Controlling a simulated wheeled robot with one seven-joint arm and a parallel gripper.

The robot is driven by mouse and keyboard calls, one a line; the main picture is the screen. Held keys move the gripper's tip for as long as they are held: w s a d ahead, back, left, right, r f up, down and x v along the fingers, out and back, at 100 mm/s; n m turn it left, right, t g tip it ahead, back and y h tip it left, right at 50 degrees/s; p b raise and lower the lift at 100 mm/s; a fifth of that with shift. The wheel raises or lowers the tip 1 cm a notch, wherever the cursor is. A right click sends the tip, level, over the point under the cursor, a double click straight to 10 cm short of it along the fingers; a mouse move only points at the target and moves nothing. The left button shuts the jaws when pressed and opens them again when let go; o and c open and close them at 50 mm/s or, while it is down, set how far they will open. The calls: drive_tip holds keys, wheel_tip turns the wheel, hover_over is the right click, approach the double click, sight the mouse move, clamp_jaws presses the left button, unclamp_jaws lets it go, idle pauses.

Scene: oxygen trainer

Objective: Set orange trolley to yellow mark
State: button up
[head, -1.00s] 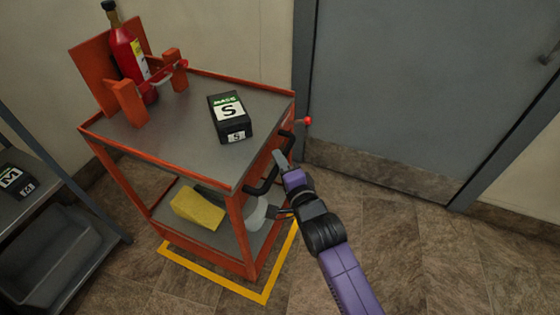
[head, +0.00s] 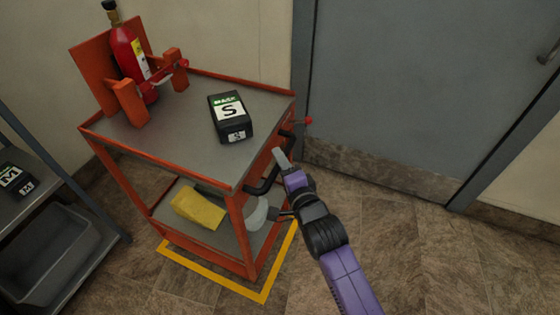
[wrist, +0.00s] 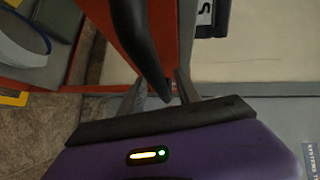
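The orange trolley (head: 238,222) stands upright with its visible legs inside the yellow floor mark (head: 210,280). The mark's front and part of its right side show; the rest is hidden under and behind the trolley. The trolley's black handle (head: 262,187) is on its right side and also shows in the wrist view (wrist: 138,35). My gripper (head: 282,160) is beside this handle. In the wrist view my gripper (wrist: 158,92) has its fingers apart, with the handle's lower bend between or just in front of them. I cannot tell whether they touch it.
The trolley carries a red bottle (head: 128,55) in an orange holder, a black box marked S (head: 230,117), and a yellow block (head: 197,207) on the lower shelf. A grey shelf unit (head: 75,200) stands left. A grey door (head: 420,90) is behind. Floor at right is clear.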

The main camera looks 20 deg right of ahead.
drive_tip(key=s+r, duration=0.1)
drive_tip(key=s, duration=0.6)
drive_tip(key=shift+p, duration=0.3)
drive_tip(key=shift+s, duration=0.1)
drive_tip(key=s+r+n+p, duration=0.2)
drive_tip(key=s+r+n, duration=0.2)
drive_tip(key=s, duration=0.8)
drive_tip(key=s+r+n+g+p, duration=0.1)
drive_tip(key=s+r+n+p, duration=0.2)
drive_tip(key=s, duration=0.9)
drive_tip(key=s+r+n+p, duration=0.3)
drive_tip(key=s+r+n, duration=0.3)
drive_tip(key=s+n, duration=0.3)
drive_tip(key=s, duration=0.4)
drive_tip(key=shift+d+r+g, duration=0.2)
drive_tip(key=shift+r+g, duration=0.05)
drive_tip(key=shift+g, duration=0.05)
